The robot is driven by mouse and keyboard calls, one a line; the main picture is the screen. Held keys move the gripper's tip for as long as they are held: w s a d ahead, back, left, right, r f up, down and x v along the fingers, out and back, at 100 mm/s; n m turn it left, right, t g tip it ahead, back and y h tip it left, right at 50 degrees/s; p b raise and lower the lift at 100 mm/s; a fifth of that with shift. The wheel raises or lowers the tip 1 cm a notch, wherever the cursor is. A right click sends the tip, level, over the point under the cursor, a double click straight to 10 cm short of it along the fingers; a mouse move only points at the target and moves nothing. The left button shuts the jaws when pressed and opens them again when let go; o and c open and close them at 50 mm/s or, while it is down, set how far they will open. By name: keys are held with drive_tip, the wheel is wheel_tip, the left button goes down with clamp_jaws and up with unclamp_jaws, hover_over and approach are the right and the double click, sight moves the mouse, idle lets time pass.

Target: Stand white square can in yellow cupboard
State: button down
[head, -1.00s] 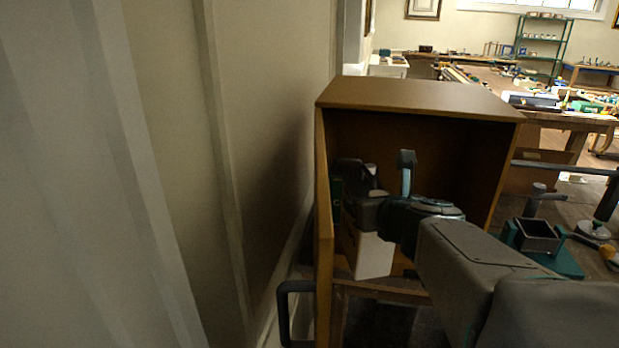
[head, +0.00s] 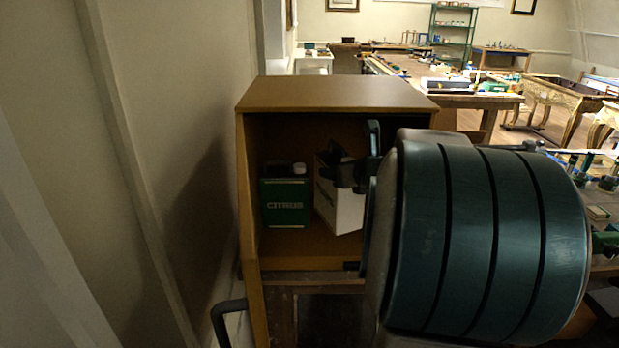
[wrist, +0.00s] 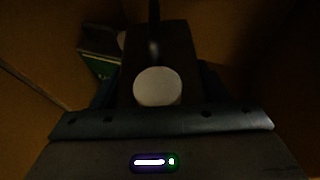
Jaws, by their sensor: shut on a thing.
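The white square can (head: 343,208) is inside the open yellow-brown cupboard (head: 335,92), close to its floor and slightly tilted in the head view. My gripper (head: 342,174) is shut on its upper part. Whether the can's base touches the floor is hard to tell, as my arm hides its right side. In the dark wrist view, a pale round cap (wrist: 157,86) shows between the fingers.
A green can marked CITRUS (head: 286,201) stands just left of the white can; it also shows in the wrist view (wrist: 100,62). My arm covers the cupboard's right side. Workbenches fill the background.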

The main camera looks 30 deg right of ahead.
drive_tip(key=w+d+f, duration=0.2)
drive_tip(key=d+f, duration=0.2)
drive_tip(key=f, duration=0.2)
drive_tip(key=shift+d+f, duration=0.15)
drive_tip(key=shift+f, duration=0.2)
idle(0.4)
drive_tip(key=shift+f, duration=0.15)
drive_tip(key=shift+c, duration=1.1)
unclamp_jaws()
drive_tip(key=shift+f, duration=0.1)
drive_tip(key=v, duration=1.2)
